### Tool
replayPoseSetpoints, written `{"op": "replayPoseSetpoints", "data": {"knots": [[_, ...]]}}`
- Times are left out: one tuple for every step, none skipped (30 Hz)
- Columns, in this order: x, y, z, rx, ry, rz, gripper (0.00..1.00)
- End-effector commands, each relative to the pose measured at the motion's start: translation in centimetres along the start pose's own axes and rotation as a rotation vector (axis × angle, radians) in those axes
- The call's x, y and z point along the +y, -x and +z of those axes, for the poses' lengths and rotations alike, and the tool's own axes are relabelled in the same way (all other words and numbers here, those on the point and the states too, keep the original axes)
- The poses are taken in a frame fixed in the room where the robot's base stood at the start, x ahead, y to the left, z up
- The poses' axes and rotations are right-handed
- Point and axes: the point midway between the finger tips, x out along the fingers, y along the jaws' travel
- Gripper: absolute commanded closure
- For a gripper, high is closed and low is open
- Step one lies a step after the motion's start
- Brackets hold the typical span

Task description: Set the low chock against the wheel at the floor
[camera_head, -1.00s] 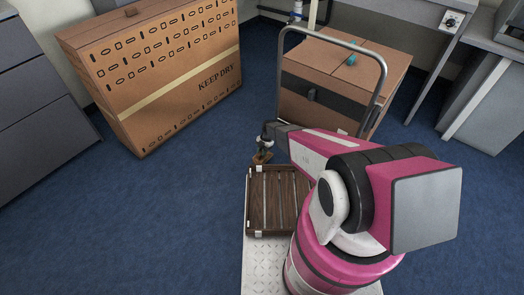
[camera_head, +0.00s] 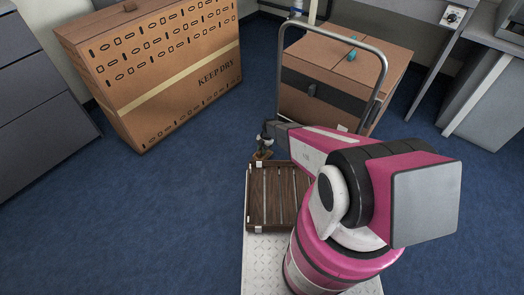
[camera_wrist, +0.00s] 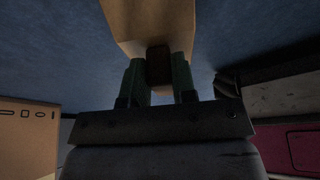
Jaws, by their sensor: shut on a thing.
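My gripper (camera_head: 264,142) is at the far left corner of a flat trolley (camera_head: 264,256), beside its slatted wooden crate. In the wrist view its green fingers (camera_wrist: 158,72) are shut on a dark brown grip piece. This piece joins a larger tan block, which looks like the low chock (camera_wrist: 150,22). In the head view only a small brown bit of the chock (camera_head: 262,155) shows below the fingers. Blue floor lies around the chock in the wrist view. The wheel is not visible, and contact between chock and wheel or floor cannot be told.
The slatted crate (camera_head: 258,215) sits on the trolley's deck. The grey hoop handle (camera_head: 333,22) rises in front of a brown box (camera_head: 385,58) with a dark band. A large carton (camera_head: 165,75) stands at upper left. Blue floor is free to the left.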

Motion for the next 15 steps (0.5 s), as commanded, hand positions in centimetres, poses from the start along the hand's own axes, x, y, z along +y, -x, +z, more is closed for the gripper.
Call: {"op": "replayPoseSetpoints", "data": {"knots": [[0.01,-0.06,0.03,0.000,0.000,0.000,1.00],[0.01,-0.10,0.05,0.000,0.000,0.000,1.00],[0.02,-0.15,0.07,0.000,0.000,0.000,1.00],[0.01,-0.19,0.08,0.000,0.000,0.000,1.00],[0.02,-0.22,0.10,0.000,0.000,0.000,1.00],[0.02,-0.27,0.12,0.000,0.000,0.000,1.00],[0.02,-0.30,0.13,0.000,0.000,0.000,1.00],[0.01,-0.34,0.14,0.000,0.000,0.000,1.00],[0.02,-0.38,0.17,0.000,0.000,0.000,1.00],[0.02,-0.42,0.18,0.000,0.000,0.000,1.00],[0.02,-0.45,0.20,0.000,0.000,0.000,1.00],[0.01,-0.50,0.22,0.000,0.000,0.000,1.00],[0.01,-0.53,0.23,0.000,0.000,0.000,1.00],[0.01,-0.52,0.22,0.000,0.000,0.000,0.68],[0.01,-0.51,0.22,0.000,0.000,0.000,0.55]]}}
